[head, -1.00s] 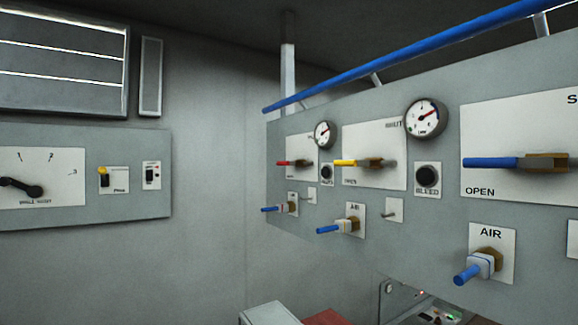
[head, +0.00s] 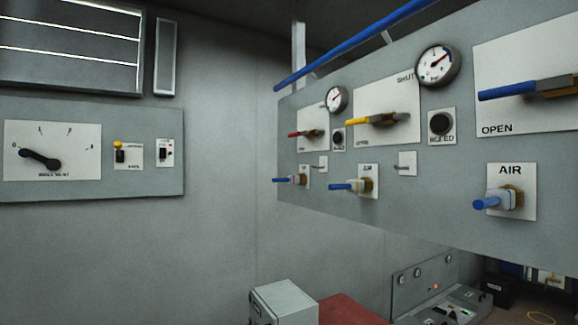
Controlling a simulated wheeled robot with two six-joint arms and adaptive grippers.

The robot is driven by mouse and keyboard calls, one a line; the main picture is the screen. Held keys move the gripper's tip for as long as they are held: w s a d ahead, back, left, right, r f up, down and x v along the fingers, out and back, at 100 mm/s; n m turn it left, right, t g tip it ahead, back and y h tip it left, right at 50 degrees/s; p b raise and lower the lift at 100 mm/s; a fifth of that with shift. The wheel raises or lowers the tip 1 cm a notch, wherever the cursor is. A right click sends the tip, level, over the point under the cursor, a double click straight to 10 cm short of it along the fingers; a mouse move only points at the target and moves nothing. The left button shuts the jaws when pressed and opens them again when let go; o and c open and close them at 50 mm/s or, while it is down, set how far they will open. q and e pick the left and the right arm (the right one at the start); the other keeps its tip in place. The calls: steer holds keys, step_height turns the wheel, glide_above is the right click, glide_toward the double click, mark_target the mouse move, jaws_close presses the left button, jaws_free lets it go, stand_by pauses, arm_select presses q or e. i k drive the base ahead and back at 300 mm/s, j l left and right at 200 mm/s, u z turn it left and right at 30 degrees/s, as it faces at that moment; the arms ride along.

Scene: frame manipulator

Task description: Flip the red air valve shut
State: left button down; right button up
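A lever with a red handle (head: 299,134) is on a white plate high on the grey right-hand panel (head: 440,200), at its far end. The handle points left, roughly level. Below it is a small valve with a blue handle (head: 287,181), also pointing left; its label is too small to read. The only clearly readable AIR label is on the nearest small valve (head: 500,199), which has a blue handle. Neither gripper is in view.
A yellow-handled lever (head: 372,121) and a large blue-handled lever (head: 520,90) share the panel with gauges (head: 437,66). A blue pipe (head: 355,42) runs above. A grey box (head: 283,302) and a red surface (head: 347,311) are below. A dial panel (head: 90,185) is at left.

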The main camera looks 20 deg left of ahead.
mark_target(305, 132)
steer(key=z, duration=0.5)
steer(key=i+j+z, duration=0.2)
steer(key=j, duration=0.25)
steer(key=i+j+z, duration=0.2)
steer(key=j, duration=0.3)
steer(key=j+z, duration=0.25)
steer(key=j, duration=0.25)
steer(key=i+j+z, duration=0.2)
steer(key=j, duration=0.65)
steer(key=k, duration=0.05)
